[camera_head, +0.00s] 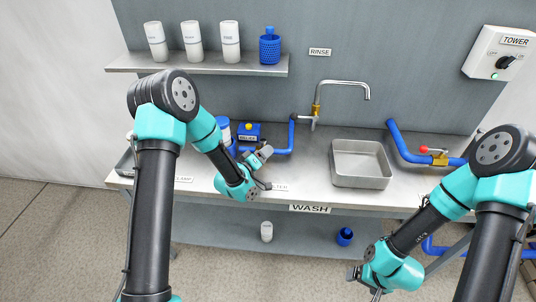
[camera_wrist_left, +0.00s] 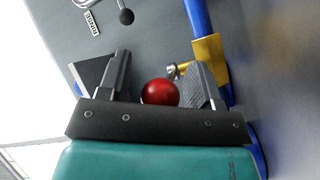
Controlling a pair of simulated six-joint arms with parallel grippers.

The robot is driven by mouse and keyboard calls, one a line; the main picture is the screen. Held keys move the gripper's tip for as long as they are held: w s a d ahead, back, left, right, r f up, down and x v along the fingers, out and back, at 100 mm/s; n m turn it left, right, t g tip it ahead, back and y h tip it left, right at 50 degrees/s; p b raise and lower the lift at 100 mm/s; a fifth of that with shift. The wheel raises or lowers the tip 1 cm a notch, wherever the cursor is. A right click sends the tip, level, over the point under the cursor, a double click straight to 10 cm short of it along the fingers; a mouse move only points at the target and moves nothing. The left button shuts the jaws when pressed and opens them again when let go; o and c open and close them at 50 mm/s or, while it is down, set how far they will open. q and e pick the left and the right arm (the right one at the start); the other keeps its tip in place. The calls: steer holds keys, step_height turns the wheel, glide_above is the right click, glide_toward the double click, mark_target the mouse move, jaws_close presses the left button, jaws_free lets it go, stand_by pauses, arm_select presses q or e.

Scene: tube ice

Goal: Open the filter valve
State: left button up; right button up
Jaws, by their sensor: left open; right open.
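In the left wrist view a red ball knob (camera_wrist_left: 160,92) sits between the two fingers of my left gripper (camera_wrist_left: 157,62). The fingers are apart, with space visible beside the knob. A brass valve body (camera_wrist_left: 208,60) on a blue pipe (camera_wrist_left: 197,15) is just beyond the right finger. In the head view my left gripper (camera_head: 265,169) is over the counter by a partly covered label ending in "LTER" (camera_head: 280,187); it hides the valve there. My right gripper (camera_head: 363,284) is open and empty, low in front of the counter.
A steel basin (camera_head: 361,145) and tap (camera_head: 343,84) are right of my left gripper. Another brass valve with a red handle (camera_head: 430,150) is farther right. A blue box (camera_head: 249,133) stands behind my left gripper. The shelf (camera_head: 200,66) holds white containers and a blue one.

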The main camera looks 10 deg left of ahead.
arm_select(q)
steer(key=shift+r, duration=0.1)
jaws_close()
stand_by(0.5)
